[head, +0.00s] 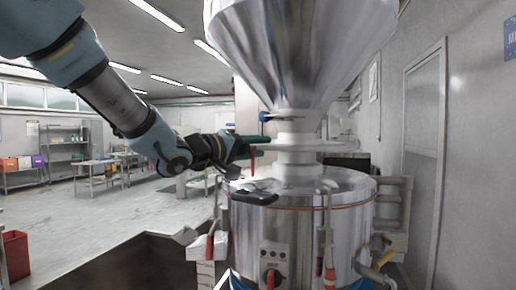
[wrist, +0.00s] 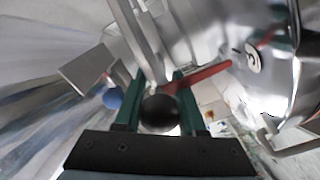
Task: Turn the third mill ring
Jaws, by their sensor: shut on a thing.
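The grinder (head: 300,225) is a shiny steel drum under a large steel hopper (head: 295,50). Pale mill rings (head: 298,145) are stacked on the neck between them; I cannot tell for sure which is the third. My gripper (head: 262,139) is at the left of this neck, level with the rings. In the wrist view, its green fingers (wrist: 158,88) are shut on a black ball knob (wrist: 160,113) at the end of a grey bar. The knob is hidden by the fingers in the head view.
A blue knob (wrist: 112,98) and a red handle (wrist: 205,77) are close beside the fingers. A black handle (head: 255,197) is on the drum's lid. A wall and door (head: 424,160) are close on the right. The floor at the left is largely open, with shelves farther back.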

